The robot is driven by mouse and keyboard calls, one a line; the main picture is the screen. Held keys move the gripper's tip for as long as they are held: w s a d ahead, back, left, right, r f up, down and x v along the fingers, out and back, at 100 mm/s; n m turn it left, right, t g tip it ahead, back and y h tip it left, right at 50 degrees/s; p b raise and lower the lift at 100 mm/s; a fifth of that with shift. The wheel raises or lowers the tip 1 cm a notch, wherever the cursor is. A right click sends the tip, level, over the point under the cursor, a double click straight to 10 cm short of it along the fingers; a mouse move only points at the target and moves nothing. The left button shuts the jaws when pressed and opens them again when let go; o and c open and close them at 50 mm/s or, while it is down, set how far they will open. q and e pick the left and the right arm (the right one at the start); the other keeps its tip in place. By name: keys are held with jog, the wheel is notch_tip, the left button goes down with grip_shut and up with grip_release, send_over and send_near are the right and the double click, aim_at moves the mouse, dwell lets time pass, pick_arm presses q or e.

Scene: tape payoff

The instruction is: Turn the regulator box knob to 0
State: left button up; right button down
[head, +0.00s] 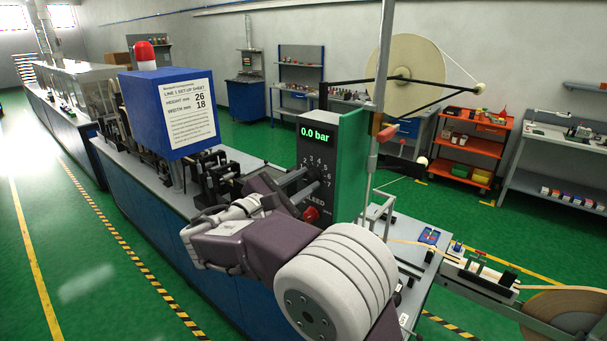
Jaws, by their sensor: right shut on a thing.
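The regulator box (346,180) stands upright at the right end of the line, with a dark front face and a green side. Its display (317,133) reads 0.0 bar. Below it is the knob (314,171), ringed by numbers, of which 2 to 7 show; the rest of the scale and the knob's pointer are hidden or too small to tell. My right gripper (308,181) reaches the front face from the lower left and is shut on the knob. A red bleed knob (311,214) sits just below the fingers. My left gripper is not in view.
A blue box with a set-up sheet (190,115) and a red lamp (144,55) stands left of the regulator. The green floor (75,245) at left is clear.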

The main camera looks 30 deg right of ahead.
jog(key=shift+n+p, duration=0.3)
jog(key=shift+n, duration=0.2)
jog(key=c, duration=1.1)
grip_release()
jog(key=shift+a, duration=0.1)
jog(key=b+v, duration=0.2)
jog(key=v, duration=0.7)
